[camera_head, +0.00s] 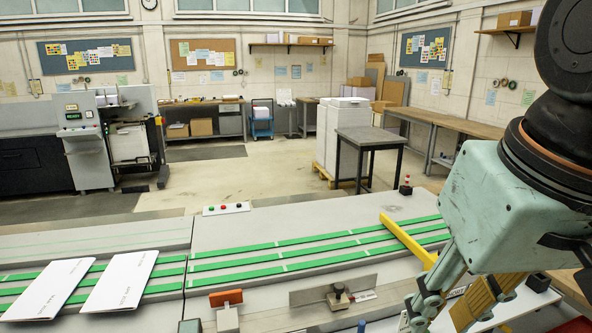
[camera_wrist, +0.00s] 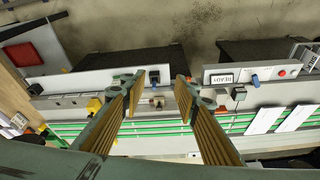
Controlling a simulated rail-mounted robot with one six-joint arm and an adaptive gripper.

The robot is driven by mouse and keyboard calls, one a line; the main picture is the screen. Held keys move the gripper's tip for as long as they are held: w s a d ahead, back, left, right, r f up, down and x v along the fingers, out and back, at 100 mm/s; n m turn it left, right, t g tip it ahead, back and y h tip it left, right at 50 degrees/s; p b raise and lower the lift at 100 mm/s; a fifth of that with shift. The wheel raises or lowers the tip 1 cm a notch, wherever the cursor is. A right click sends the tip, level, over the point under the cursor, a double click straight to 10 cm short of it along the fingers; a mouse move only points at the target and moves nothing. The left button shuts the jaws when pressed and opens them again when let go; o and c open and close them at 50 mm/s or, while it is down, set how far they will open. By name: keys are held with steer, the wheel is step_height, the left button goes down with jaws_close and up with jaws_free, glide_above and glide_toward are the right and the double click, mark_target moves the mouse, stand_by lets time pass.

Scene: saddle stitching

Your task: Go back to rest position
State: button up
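My gripper (camera_wrist: 161,82) is open in the wrist view, with its two ribbed yellow-brown finger pads apart and nothing between them. In the head view my gripper (camera_head: 452,312) hangs at the lower right, above the front side of the machine bed. Its fingertips are near the bottom edge of that picture, and parts of the fingers overlap each other there. Two white folded booklets (camera_head: 120,281) (camera_head: 47,289) lie on the green-striped conveyor (camera_head: 270,257) at the left. They also show at the right of the wrist view (camera_wrist: 264,119).
A yellow bar (camera_head: 408,241) crosses the belts close to my gripper. A metal plate with a small clamp (camera_head: 340,297) and an orange-topped part (camera_head: 226,299) stand on the front side. A button box (camera_head: 226,209) sits behind the belts. The floor beyond is open.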

steer(key=s+d+f, duration=0.2)
steer(key=s, duration=0.3)
steer(key=shift+s+d, duration=0.15)
